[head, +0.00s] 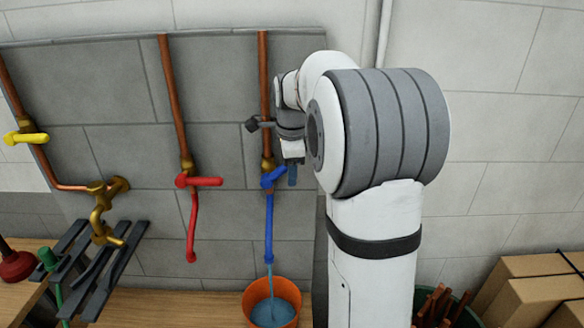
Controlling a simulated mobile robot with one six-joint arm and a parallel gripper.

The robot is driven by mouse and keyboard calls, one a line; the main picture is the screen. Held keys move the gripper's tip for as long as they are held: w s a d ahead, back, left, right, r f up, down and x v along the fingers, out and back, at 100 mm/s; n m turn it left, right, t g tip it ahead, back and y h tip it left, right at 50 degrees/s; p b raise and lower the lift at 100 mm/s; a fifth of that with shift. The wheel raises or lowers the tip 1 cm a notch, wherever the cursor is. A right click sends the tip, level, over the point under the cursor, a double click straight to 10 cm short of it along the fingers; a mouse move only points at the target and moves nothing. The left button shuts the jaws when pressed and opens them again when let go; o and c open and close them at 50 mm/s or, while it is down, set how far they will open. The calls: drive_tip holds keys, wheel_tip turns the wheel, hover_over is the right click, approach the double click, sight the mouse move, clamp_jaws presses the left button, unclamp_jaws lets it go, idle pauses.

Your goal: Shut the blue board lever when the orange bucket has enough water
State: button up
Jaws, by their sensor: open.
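The blue lever (274,176) sits on the right copper pipe of the grey board (230,140) and is tilted up to the right. A blue spout (269,225) hangs below it, and a thin stream runs from it into the orange bucket (258,290). Water (272,313) shows inside the bucket, below its rim; the bucket's lower part is cut off by the picture edge. My gripper (291,174) is open, at the right end of the blue lever. My arm hides part of the view, and I cannot tell whether the fingers touch the lever.
A red lever (200,181) with a red spout is left of the blue one. A yellow lever (26,138) and a brass tap (104,208) are further left, above a dark slatted rack (118,262). Cardboard boxes (535,290) and a green tub stand at the lower right.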

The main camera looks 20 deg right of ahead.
drive_tip(key=shift+f, duration=0.15)
drive_tip(key=shift+c, duration=0.3)
drive_tip(key=shift+f, duration=0.1)
clamp_jaws()
